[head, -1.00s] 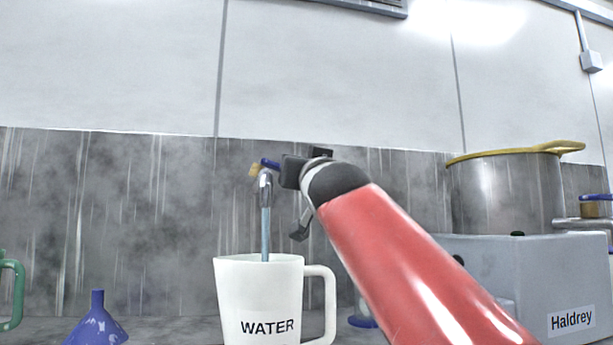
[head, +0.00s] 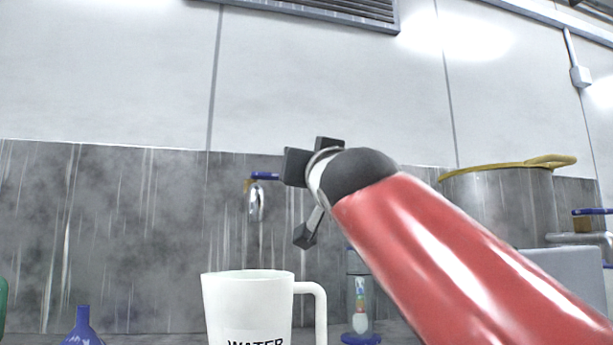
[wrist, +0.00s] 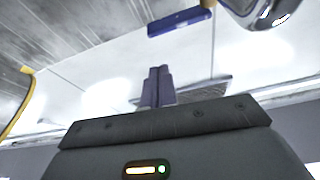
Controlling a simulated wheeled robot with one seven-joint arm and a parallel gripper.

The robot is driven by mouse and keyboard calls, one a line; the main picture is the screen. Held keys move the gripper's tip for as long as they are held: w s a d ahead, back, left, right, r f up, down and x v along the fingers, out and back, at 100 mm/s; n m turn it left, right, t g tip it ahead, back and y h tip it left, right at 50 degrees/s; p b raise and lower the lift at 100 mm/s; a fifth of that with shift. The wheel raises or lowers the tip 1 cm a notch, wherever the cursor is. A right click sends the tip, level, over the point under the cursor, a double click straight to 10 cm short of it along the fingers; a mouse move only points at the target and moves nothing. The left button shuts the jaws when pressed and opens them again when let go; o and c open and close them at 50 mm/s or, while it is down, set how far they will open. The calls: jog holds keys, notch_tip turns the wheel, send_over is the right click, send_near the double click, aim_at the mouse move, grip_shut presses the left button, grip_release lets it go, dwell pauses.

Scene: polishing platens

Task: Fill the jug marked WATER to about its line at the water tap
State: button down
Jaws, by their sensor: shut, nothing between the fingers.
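The white jug marked WATER (head: 248,308) stands upright under the water tap (head: 256,203), and its handle points right. Its inside, the line and the water level cannot be seen. No stream shows between the spout and the jug. The tap's blue lever (head: 265,176) is at the top of the tap. In the wrist view, the fingers (wrist: 157,86) are together and empty, below and apart from the blue lever (wrist: 180,21). The metal spout (wrist: 262,12) shows at upper right.
A blue funnel (head: 82,330) stands at lower left. A clear tube on a blue base (head: 360,300) stands right of the jug. A large pot with a yellow rim (head: 500,210) and another blue-levered tap (head: 590,222) are at right. My red arm covers the lower right.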

jog(key=shift+v, duration=1.2)
jog(key=shift+s, duration=0.1)
